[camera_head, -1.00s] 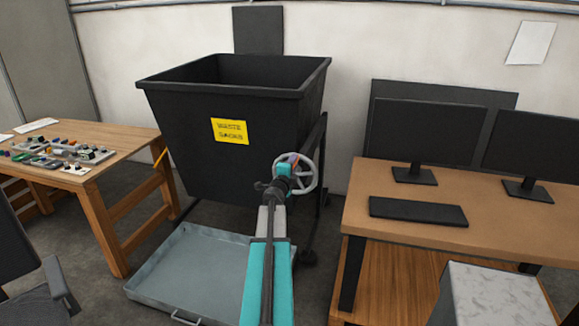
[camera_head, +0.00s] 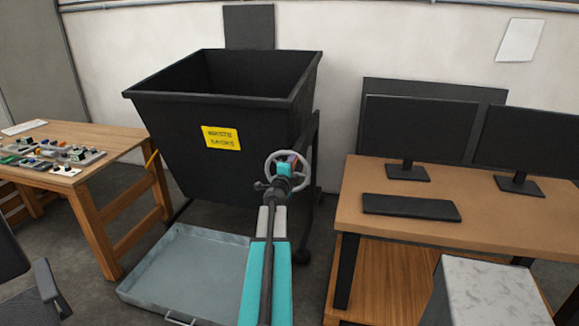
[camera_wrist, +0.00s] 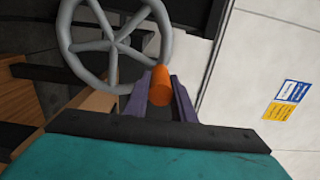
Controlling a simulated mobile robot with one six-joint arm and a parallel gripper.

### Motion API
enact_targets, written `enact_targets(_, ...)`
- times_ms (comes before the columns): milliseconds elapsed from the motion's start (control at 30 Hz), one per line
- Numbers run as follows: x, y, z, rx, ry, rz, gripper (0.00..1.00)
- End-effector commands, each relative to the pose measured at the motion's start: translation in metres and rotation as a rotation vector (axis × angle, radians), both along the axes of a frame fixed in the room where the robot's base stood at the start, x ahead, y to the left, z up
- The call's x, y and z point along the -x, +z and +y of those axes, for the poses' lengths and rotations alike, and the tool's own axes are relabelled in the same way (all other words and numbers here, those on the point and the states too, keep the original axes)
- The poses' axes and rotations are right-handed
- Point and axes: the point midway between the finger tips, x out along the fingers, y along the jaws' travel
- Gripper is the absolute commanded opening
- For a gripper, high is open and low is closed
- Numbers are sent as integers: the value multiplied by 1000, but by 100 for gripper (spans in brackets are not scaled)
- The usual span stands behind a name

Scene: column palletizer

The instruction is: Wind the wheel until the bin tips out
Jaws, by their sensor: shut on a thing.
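The wheel (camera_head: 308,176) is a light grey spoked handwheel at the right side of the bin. It fills the upper left of the wrist view (camera_wrist: 167,42). My gripper (camera_head: 287,166) is at the wheel, its purple fingers (camera_wrist: 160,90) shut on the orange handle (camera_wrist: 160,84) at the rim. The black bin (camera_head: 245,160) with a yellow waste label (camera_head: 221,138) leans a little toward the front left, its open top showing a dark inside. A grey metal tray (camera_head: 190,270) lies on the floor below its front. I see nothing spilled in the tray.
A wooden bench (camera_head: 95,180) with small parts stands at the left. A desk (camera_head: 440,215) with two monitors and a keyboard (camera_head: 411,206) stands close on the right. A dark chair (camera_head: 40,290) is at the lower left, and a marble-topped block (camera_head: 490,290) at the lower right.

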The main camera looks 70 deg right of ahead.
Motion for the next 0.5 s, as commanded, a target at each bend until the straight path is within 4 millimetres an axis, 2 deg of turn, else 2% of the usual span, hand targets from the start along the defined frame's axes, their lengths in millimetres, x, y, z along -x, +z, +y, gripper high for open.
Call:
enact_targets(33,7,-10,1,-7,-7,-1,0)
enact_targets(500,7,-9,1,-6,2,0,0)
